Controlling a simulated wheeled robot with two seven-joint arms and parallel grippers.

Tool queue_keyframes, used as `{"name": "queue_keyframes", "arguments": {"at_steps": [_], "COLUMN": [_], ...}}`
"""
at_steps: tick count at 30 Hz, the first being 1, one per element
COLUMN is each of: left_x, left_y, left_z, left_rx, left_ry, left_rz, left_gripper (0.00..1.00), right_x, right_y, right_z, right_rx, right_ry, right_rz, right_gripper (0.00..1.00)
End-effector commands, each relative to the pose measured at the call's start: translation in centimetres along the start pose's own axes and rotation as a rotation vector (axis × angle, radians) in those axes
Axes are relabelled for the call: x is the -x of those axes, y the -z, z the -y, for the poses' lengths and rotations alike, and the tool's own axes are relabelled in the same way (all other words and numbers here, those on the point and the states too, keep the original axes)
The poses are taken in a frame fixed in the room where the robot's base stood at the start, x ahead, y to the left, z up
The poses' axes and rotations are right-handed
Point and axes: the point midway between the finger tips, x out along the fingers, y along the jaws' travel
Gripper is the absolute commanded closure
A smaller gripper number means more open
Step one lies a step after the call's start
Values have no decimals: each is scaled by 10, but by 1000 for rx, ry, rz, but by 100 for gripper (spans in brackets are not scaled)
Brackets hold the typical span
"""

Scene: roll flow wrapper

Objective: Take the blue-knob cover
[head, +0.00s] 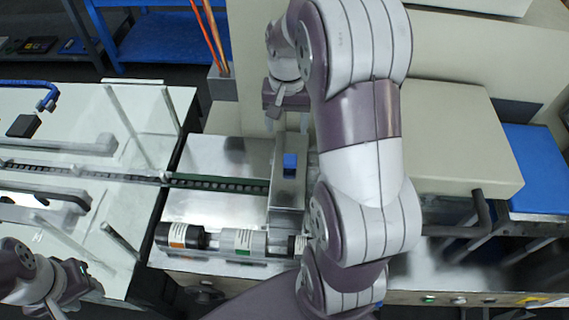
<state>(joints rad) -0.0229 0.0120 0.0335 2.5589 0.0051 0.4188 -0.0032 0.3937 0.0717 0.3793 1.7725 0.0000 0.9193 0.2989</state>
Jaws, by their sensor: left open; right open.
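The cover is a narrow metal housing (287,192) with a small blue knob (290,161) on top. It sits over the conveyor line, in the middle of the head view. My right gripper (289,116) is open and points down, just behind the knob in the picture and apart from it. My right arm hides what lies right of the cover. My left gripper (88,282) is open and empty at the lower left, far from the cover.
Rollers with labelled ends (236,241) lie in front of the cover. A chain conveyor (120,174) runs in from the left across a white table (60,110) with upright posts. A large beige machine housing (460,140) stands at the right.

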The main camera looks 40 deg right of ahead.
Motion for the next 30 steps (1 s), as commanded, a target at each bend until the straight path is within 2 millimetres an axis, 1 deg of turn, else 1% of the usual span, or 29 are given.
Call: {"name": "queue_keyframes", "arguments": {"at_steps": [2, 3, 6, 9, 11, 13, 16, 18, 21, 27, 29, 30], "left_x": [3, 3, 5, 6, 7, 11, 17, 17, 17, 16, 16, 16], "left_y": [0, 0, 0, 0, 0, 1, 2, 2, 2, 2, 2, 2], "left_z": [0, 0, 0, 0, 0, 0, 0, 0, 0, 0, 0, 0], "left_rx": [0, 0, 0, 0, 0, 0, 0, 0, 0, 0, 0, 0], "left_ry": [0, 0, 0, 0, 0, 0, 0, 0, 0, 0, 0, 0], "left_rz": [1, 1, 1, 1, 1, 1, 0, 0, 0, 0, 0, 0], "left_gripper": [60, 60, 60, 60, 60, 60, 60, 60, 60, 60, 60, 60], "right_x": [-15, -25, -47, -61, -67, -77, -96, -109, -118, -119, -119, -119], "right_y": [1, 1, 1, 2, 1, 1, 0, 0, 1, 1, 1, 1], "right_z": [-3, -2, -2, -1, -1, 0, 2, 2, 2, 2, 2, 2], "right_rx": [-13, -13, -10, -9, -9, -8, -8, -9, -8, -8, -8, -8], "right_ry": [-3, -3, -2, -1, -1, -1, -2, -1, 0, 0, 0, 0], "right_rz": [8, 9, 6, 2, 3, 4, 5, 3, 0, -1, -1, -1], "right_gripper": [34, 34, 34, 34, 34, 34, 34, 34, 34, 34, 54, 67]}}
